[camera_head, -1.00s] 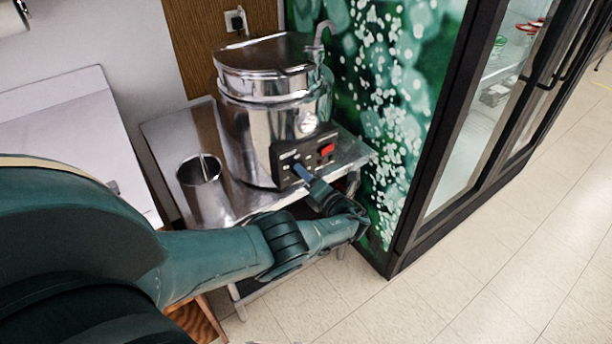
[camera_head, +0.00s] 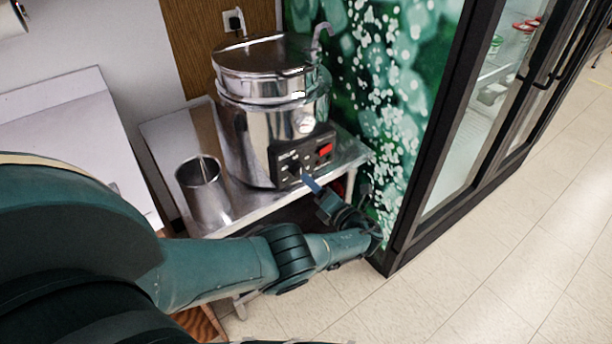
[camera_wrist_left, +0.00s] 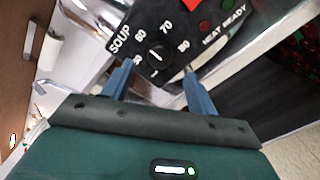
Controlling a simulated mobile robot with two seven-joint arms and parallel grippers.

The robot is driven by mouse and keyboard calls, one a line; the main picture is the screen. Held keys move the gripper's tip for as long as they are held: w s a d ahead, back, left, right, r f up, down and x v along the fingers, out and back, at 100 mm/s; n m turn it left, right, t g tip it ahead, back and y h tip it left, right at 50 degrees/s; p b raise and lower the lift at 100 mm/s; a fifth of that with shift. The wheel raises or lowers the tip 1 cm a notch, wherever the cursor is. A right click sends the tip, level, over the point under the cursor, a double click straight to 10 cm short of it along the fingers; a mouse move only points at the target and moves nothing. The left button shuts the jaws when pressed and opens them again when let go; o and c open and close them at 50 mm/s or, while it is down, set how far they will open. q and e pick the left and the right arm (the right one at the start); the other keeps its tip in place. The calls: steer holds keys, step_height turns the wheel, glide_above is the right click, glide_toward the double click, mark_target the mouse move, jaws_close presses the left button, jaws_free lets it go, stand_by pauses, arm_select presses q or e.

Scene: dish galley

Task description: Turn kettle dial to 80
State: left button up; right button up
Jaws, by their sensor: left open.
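The kettle (camera_head: 245,130) is a large polished metal urn with a lid, on a metal stand. A black control panel (camera_head: 288,160) with a red switch is on its front. In the left wrist view the black dial (camera_wrist_left: 157,56) sits on the panel among the printed marks SOUP, 60, 70 and 80. It has a short white line; I cannot tell for certain which mark it points at. My left gripper (camera_head: 307,181) is just in front of the panel. In the left wrist view its blue fingers (camera_wrist_left: 158,68) are open, one on each side of the dial, apparently clear of it. My right gripper is not in view.
A metal cup (camera_head: 203,190) with a utensil stands on the stand (camera_head: 165,132) left of the kettle. A white counter (camera_head: 70,130) is at the left. A black-framed glass-door fridge (camera_head: 425,170) stands to the right. Open tiled floor (camera_head: 500,270) lies in front of it.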

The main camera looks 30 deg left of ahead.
arm_select(q)
steer(key=v, duration=0.8)
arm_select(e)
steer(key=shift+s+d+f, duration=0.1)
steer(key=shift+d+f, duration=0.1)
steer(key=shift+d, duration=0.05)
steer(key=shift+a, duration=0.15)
